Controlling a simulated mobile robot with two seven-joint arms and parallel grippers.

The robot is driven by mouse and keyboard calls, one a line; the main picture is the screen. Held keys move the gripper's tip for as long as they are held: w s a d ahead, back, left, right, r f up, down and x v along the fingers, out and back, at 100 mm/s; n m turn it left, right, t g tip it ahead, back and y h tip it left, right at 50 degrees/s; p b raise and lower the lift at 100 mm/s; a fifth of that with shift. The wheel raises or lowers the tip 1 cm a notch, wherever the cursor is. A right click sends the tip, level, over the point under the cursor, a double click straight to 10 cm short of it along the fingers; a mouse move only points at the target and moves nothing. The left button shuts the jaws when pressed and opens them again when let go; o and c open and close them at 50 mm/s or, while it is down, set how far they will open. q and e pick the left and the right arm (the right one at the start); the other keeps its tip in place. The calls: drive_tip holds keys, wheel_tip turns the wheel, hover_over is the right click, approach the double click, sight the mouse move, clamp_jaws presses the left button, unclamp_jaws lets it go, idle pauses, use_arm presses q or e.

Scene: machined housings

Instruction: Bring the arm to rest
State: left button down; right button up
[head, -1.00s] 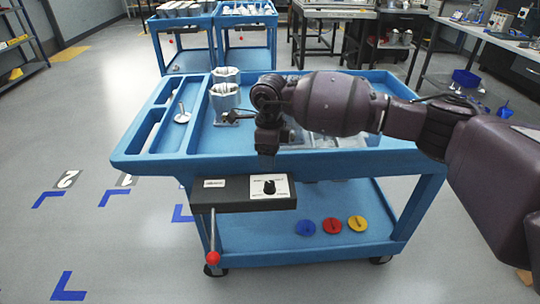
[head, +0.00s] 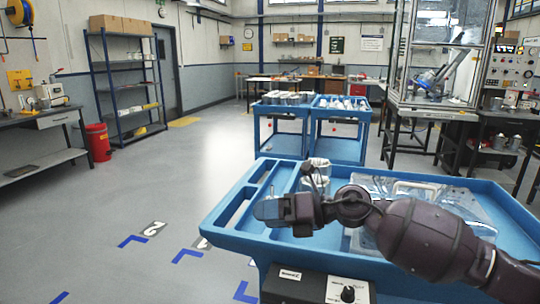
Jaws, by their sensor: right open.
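My right arm comes in from the right, low across the blue cart (head: 232,240). Its gripper (head: 266,210) points left over the cart's left part, above the tray compartments. It is open, and I see nothing held in it. Just behind the arm, metal housings (head: 318,172) stand on the cart top, partly hidden. My left arm and gripper are not in view.
A black control box (head: 310,285) with a knob sits on the cart's front edge. A clear tray-like item (head: 440,195) lies at the cart's right. Two more blue carts (head: 310,140) stand behind. The floor to the left is clear.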

drive_tip(key=s+d+f+m+t+h+p, duration=0.1)
drive_tip(key=s+d+f+m+t+h, duration=0.3)
drive_tip(key=m, duration=0.7)
drive_tip(key=s+d+f+m+t+h+p, duration=0.15)
drive_tip(key=d+f+m+t, duration=0.35)
drive_tip(key=m, duration=0.6)
drive_tip(key=s+d+f+m+t+h, duration=0.2)
drive_tip(key=d+f+m+t+h, duration=0.3)
drive_tip(key=m, duration=0.5)
use_arm(q)
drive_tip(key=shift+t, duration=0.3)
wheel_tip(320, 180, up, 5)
drive_tip(key=p, duration=0.2)
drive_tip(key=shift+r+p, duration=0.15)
drive_tip(key=shift+p, duration=0.2)
use_arm(e)
drive_tip(key=s+d+f+m+g+h, duration=0.1)
drive_tip(key=s+d+f+m, duration=0.2)
drive_tip(key=s, duration=0.6)
drive_tip(key=s+d+f+m+g+h, duration=0.2)
drive_tip(key=s+d+f, duration=0.3)
drive_tip(key=s+f, duration=0.3)
drive_tip(key=s+d+f+m+g+h, duration=0.2)
drive_tip(key=s+d+f+m, duration=0.2)
drive_tip(key=s, duration=0.7)
wheel_tip(320, 180, down, 2)
drive_tip(key=shift+d+f+m, duration=0.1)
drive_tip(key=shift+d+m, duration=0.2)
drive_tip(key=shift+d, duration=0.3)
